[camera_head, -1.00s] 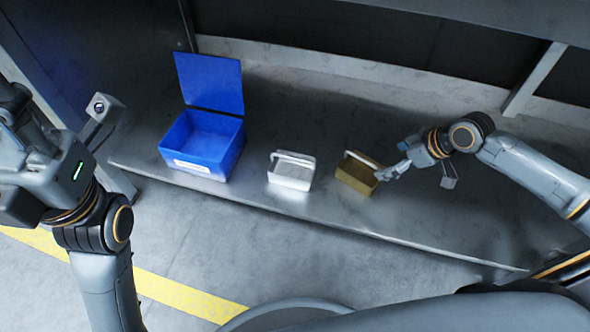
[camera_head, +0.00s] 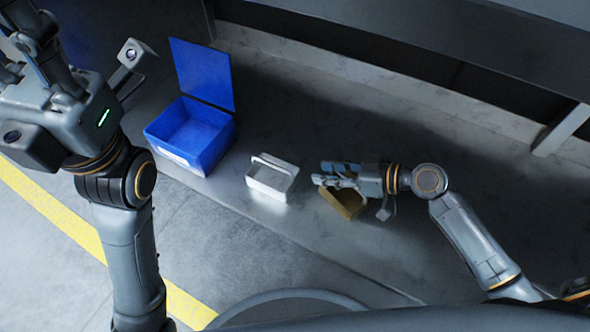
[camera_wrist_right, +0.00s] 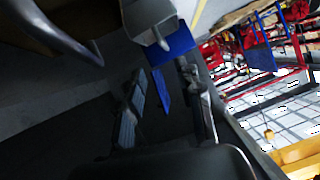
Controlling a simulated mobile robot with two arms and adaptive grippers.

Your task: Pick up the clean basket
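The clean-looking basket is a small pale grey basket (camera_head: 271,178) with a raised handle, standing on the dark shelf. It appears at the top of the right wrist view (camera_wrist_right: 150,22). A brownish-yellow basket (camera_head: 345,203) stands to its right, partly hidden under my right gripper. My right gripper (camera_head: 328,174) points left toward the pale basket, apart from it. In the right wrist view its two fingers (camera_wrist_right: 167,108) are spread with nothing held between them. My left gripper (camera_head: 18,48) is raised at the upper left, its fingers partly cut off by the frame.
A blue box (camera_head: 190,155) with its lid up stands left of the pale basket; it also shows in the right wrist view (camera_wrist_right: 180,42). The shelf (camera_head: 330,255) has bare room in front. A wall beam (camera_head: 562,130) stands at the back right.

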